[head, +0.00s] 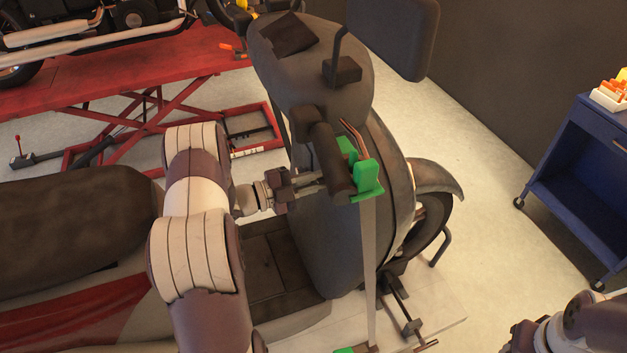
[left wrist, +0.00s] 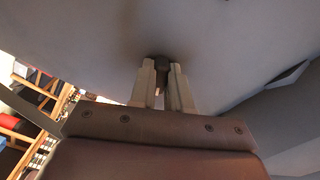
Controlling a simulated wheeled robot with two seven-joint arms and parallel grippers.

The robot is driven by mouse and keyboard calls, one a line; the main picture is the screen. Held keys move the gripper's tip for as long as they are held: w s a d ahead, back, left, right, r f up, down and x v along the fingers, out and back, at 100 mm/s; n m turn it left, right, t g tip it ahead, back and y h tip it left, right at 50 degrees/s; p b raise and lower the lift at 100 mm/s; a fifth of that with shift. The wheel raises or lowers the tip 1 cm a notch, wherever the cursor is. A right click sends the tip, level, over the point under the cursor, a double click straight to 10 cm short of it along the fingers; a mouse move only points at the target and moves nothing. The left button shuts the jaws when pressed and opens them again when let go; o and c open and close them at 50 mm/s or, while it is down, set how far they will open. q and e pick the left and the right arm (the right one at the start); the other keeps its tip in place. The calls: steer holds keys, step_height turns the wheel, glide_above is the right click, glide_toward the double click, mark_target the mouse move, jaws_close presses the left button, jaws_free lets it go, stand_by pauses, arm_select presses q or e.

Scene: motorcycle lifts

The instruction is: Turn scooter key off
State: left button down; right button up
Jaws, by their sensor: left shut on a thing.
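The grey scooter (head: 335,240) stands with its front panel facing my left arm. My left gripper (head: 312,182) reaches the panel just below the dark handlebar grip (head: 333,165). In the left wrist view its two pale fingers (left wrist: 163,88) are closed around the small dark key (left wrist: 161,68) at the grey panel. The key is hidden in the head view, and its turn angle cannot be told. Part of my right arm shows at the bottom right of the head view; its gripper is not visible.
A green clamp (head: 367,181) with a grey strap (head: 369,260) hangs from the handlebar. A dark mirror (head: 398,35) rises above. A red lift (head: 150,75) stands behind at left, and a blue cart (head: 580,175) at right. Floor between scooter and cart is clear.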

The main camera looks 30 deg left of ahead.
arm_select(q)
steer(key=shift+n+b, duration=0.3)
steer(key=shift+n, duration=0.8)
steer(key=n, duration=0.2)
steer(key=shift+n, duration=0.3)
steer(key=shift+r+n, duration=0.15)
steer(key=shift+n, duration=1.5)
steer(key=shift+r+n, duration=0.1)
steer(key=shift+n, duration=1.55)
steer(key=c, duration=1.3)
jaws_free()
steer(key=shift+o, duration=1.1)
steer(key=shift+d+f, duration=0.1)
